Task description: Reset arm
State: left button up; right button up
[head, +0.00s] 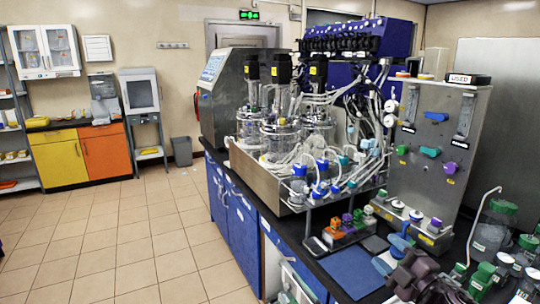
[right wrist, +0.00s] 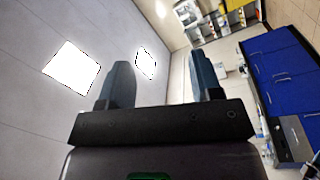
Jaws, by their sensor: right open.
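My right gripper (head: 387,252) shows at the lower right of the head view, with its dark body toward the bottom edge and its two blue-grey fingers apart. It appears in front of the dark bench top, near the blue mat; its exact height cannot be told. In the right wrist view the gripper (right wrist: 161,65) is open, with nothing between the fingers. Behind them are the ceiling and a wall. My left gripper is not in the head view.
Glass bioreactors (head: 280,135) stand in a steel tray on the blue-fronted bench (head: 240,220). A steel valve panel (head: 432,150) stands behind my right gripper. Green-capped bottles (head: 492,232) stand to its right. The tiled floor (head: 130,235) at left is clear.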

jog(key=s+f+m+g+h+b, duration=0.1)
jog(key=s+f+m+h, duration=0.1)
jog(key=s+f+m, duration=0.3)
jog(key=s+d+f+m+g+h+b, duration=0.1)
jog(key=f+m+h, duration=0.1)
jog(key=f, duration=0.5)
jog(key=s+f+m+h+b, duration=0.1)
jog(key=s+f+m+h, duration=0.1)
jog(key=s+f+m, duration=0.3)
jog(key=s+f+m+g+h+b, duration=0.2)
jog(key=s+f+m+g, duration=0.2)
jog(key=s+f, duration=1.2)
jog(key=shift+s+f+m+b, duration=0.15)
jog(key=shift+f+m+b, duration=0.25)
jog(key=shift+f+m, duration=0.3)
jog(key=shift+c, duration=1.1)
jog(key=shift+d, duration=0.1)
jog(key=shift+c, duration=0.4)
